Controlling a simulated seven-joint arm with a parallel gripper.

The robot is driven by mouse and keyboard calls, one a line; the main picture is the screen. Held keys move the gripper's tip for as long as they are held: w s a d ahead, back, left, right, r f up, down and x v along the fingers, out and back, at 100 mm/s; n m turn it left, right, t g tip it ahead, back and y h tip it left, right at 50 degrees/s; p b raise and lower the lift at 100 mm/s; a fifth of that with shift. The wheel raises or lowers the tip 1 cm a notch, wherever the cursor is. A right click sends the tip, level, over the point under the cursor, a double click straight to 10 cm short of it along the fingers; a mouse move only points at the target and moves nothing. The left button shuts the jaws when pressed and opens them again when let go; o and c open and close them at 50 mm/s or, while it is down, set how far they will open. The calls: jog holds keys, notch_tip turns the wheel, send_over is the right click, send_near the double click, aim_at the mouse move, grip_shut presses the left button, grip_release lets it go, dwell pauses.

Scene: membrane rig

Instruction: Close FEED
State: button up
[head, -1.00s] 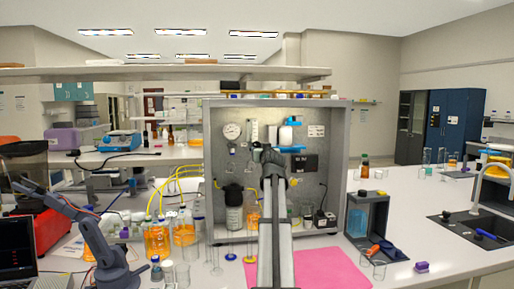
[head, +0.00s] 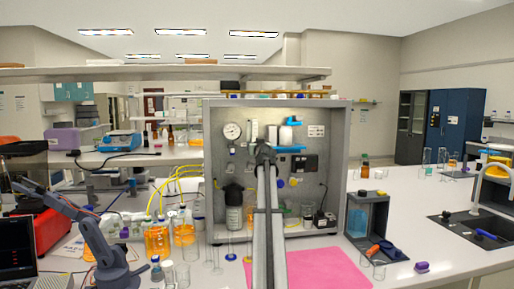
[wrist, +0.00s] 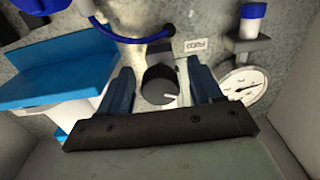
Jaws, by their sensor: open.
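In the wrist view a round black knob (wrist: 156,84) with a white pointer line sits on the grey panel, beside a small label (wrist: 195,46) that appears upside down and seems to read FEED. My gripper (wrist: 158,68) is open, with one dark blue finger on each side of the knob. Gaps show between the knob and both fingers, and I cannot tell whether either touches it. In the head view my gripper (head: 264,150) is in front of the upper middle of the panel (head: 335,150), and my arm hides the knob.
A pressure gauge (wrist: 243,84) is close to the right finger.

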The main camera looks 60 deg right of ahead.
jog(key=shift+c, duration=0.4)
jog(key=c, duration=1)
jog(key=shift+m, duration=0.4)
jog(key=m, duration=0.5)
jog(key=shift+m, duration=0.4)
jog(key=m, duration=0.5)
jog(key=shift+m, duration=0.6)
jog(key=o, duration=1.1)
